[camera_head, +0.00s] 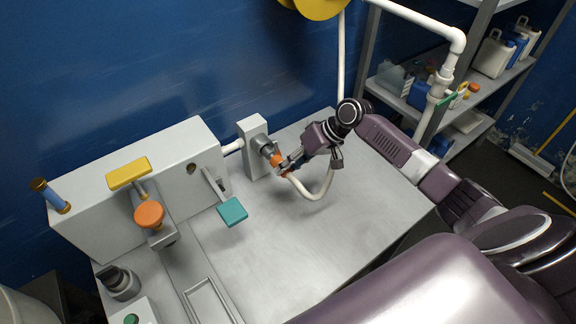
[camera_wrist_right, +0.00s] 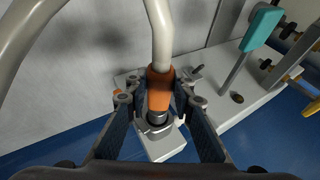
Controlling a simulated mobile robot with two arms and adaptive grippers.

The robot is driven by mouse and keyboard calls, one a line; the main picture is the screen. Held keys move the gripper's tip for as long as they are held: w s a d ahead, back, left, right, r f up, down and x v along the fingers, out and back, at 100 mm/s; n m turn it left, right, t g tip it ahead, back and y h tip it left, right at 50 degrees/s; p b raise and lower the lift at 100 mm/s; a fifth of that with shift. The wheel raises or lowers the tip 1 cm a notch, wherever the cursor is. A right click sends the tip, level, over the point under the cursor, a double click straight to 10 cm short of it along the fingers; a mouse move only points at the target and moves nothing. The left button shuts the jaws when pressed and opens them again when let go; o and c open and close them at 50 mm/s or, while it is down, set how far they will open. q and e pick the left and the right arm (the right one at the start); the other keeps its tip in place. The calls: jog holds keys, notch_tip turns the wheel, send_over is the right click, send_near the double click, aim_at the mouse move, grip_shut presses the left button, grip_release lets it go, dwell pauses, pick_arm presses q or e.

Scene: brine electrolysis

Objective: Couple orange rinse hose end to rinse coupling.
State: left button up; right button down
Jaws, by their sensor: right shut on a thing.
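The orange rinse hose end (camera_head: 276,159) is a short orange sleeve on a pale hose (camera_head: 318,194). It sits between the fingers of my right gripper (camera_head: 285,165), which is shut on it. The rinse coupling (camera_head: 266,147) is a grey stub on the front of a small white block. In the right wrist view the orange hose end (camera_wrist_right: 160,86) is in line with the dark grey coupling (camera_wrist_right: 157,117) and meets or overlaps it. I cannot tell whether it is fully seated. My left gripper is not in view.
A white housing (camera_head: 95,200) with a yellow handle (camera_head: 128,172), an orange knob (camera_head: 149,214) and a teal paddle (camera_head: 232,211) stands left of the coupling. The metal bench (camera_head: 300,255) is clear in front. A shelf with jugs (camera_head: 493,55) is at the right.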

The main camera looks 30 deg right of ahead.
aim_at(281, 160)
jog(key=shift+w+a, duration=0.15)
jog(key=shift+w, duration=0.65)
jog(key=shift+w+a, duration=0.1)
jog(key=shift+w, duration=0.65)
dwell(2.4)
jog(key=shift+w+r+p, duration=0.1)
jog(key=shift+w+p, duration=0.15)
jog(key=shift+p, duration=0.05)
dwell(0.7)
jog(key=c, duration=1.6)
grip_release()
jog(key=v, duration=1.2)
